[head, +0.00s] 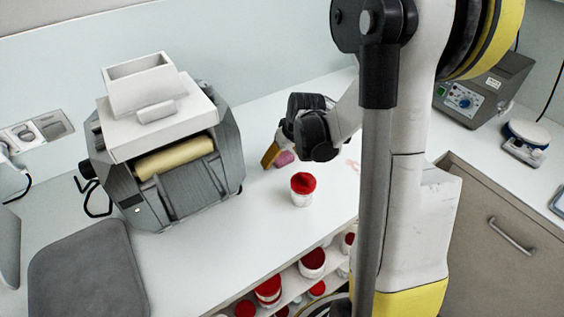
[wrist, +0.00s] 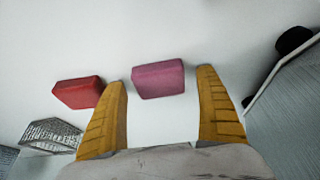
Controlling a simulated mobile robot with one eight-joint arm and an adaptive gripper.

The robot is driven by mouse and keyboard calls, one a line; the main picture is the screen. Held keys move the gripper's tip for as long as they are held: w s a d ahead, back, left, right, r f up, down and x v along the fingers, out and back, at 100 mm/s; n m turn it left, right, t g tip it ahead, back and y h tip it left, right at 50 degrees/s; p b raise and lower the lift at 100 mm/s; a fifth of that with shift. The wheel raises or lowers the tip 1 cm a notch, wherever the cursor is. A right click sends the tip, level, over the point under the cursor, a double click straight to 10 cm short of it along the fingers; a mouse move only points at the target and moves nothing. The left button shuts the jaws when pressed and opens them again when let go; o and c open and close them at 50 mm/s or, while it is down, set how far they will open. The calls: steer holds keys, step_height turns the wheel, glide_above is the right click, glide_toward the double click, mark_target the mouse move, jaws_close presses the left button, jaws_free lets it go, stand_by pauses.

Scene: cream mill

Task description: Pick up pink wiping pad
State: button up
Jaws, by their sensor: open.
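The pink wiping pad (head: 285,158) lies on the white counter, partly hidden by my gripper in the head view. In the wrist view the pink pad (wrist: 158,79) shows whole, a small block in the gap between the two yellow fingertips. My gripper (wrist: 161,76) is open and empty, with a finger on each side of the pad in the picture. Whether the fingers touch the pad or are still above it, I cannot tell. In the head view only one yellow finger of my gripper (head: 270,156) shows clearly, beside the pad.
A red block (wrist: 78,92) lies just outside the left finger in the wrist view. A red-topped white jar (head: 302,190) stands nearby on the counter. A grey and white roller machine (head: 165,140) stands to the left. Several red-topped jars fill the shelf (head: 345,217) below.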

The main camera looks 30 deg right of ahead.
mark_target(282, 156)
steer(key=shift+r, duration=0.1)
steer(key=c, duration=1)
steer(key=shift+r+p, duration=0.4)
steer(key=shift+r, duration=0.25)
step_height(282, 156, up, 3)
steer(key=shift+r+p, duration=0.1)
steer(key=shift+p, duration=0.7)
steer(key=s+d+r+p, duration=0.3)
steer(key=s+d+r, duration=0.3)
steer(key=d, duration=0.3)
steer(key=shift+s+r, duration=0.25)
steer(key=shift+s, duration=0.6)
steer(key=shift+a, duration=0.1)
